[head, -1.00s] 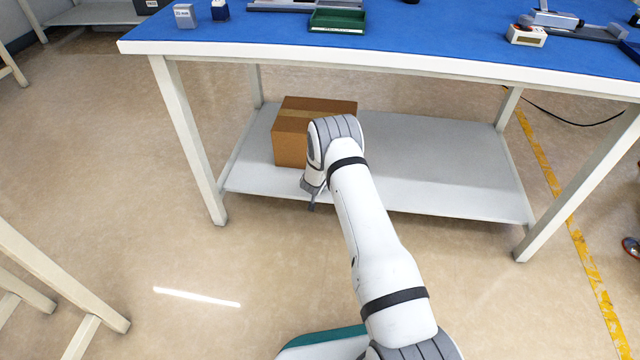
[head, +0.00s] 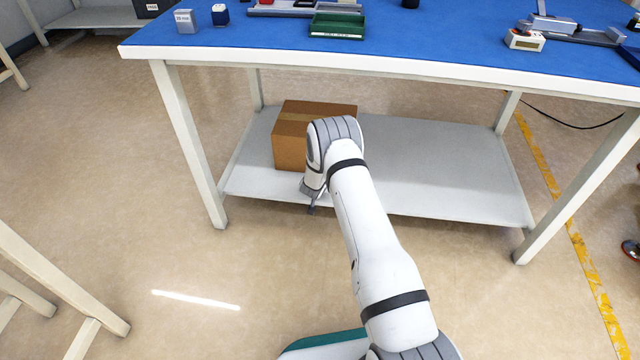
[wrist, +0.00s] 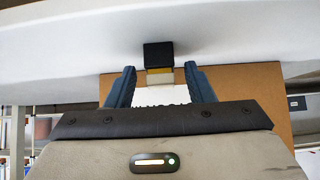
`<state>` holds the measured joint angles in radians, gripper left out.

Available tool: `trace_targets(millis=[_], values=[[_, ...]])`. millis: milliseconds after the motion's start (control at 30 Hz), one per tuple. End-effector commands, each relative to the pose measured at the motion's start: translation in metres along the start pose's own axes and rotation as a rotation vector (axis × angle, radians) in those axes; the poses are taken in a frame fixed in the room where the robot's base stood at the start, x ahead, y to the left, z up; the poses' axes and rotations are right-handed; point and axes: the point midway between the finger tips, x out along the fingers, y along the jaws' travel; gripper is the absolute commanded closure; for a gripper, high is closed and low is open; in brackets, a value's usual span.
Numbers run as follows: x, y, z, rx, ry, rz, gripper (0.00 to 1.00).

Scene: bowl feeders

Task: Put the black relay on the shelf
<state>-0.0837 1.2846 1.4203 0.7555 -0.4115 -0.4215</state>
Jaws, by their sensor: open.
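A black block with a yellow band and a pale end, which looks like the black relay (wrist: 158,54), shows in the wrist view against a white surface, apparently the lower shelf. My gripper (wrist: 160,70) is open, with one blue finger on each side of the block's pale end. I see gaps beside the block, so the fingers do not appear to hold it. In the head view my gripper (head: 312,207) points down at the front edge of the white shelf (head: 440,180). The relay cannot be made out there.
A cardboard box (head: 290,152) stands on the shelf just behind my gripper. The shelf's right part is clear. Table legs (head: 188,145) flank the shelf. The blue tabletop (head: 430,40) above carries a green tray (head: 337,25) and other small items.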

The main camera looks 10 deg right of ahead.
Motion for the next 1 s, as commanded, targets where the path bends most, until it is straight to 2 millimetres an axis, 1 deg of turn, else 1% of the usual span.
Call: trace_targets(millis=[33,200,400,500,667,767,867,900,967,1000], values=[[-0.012,-0.001,-0.004,-0.002,0.0,-0.001,0.52],[-0.051,-0.002,-0.005,-0.003,-0.001,-0.002,0.52],[-0.09,-0.001,-0.003,-0.002,-0.001,-0.002,0.52],[-0.103,-0.002,-0.003,-0.001,0.001,-0.002,0.52],[-0.116,-0.003,-0.004,-0.001,-0.003,-0.008,0.52],[-0.132,-0.006,-0.018,0.001,-0.019,-0.032,0.52],[-0.161,-0.01,-0.04,-0.002,-0.06,-0.076,0.52],[-0.177,-0.011,-0.051,-0.006,-0.079,-0.097,0.52],[-0.202,-0.012,-0.064,-0.013,-0.114,-0.128,0.52],[-0.22,-0.012,-0.071,-0.019,-0.138,-0.147,0.52]])
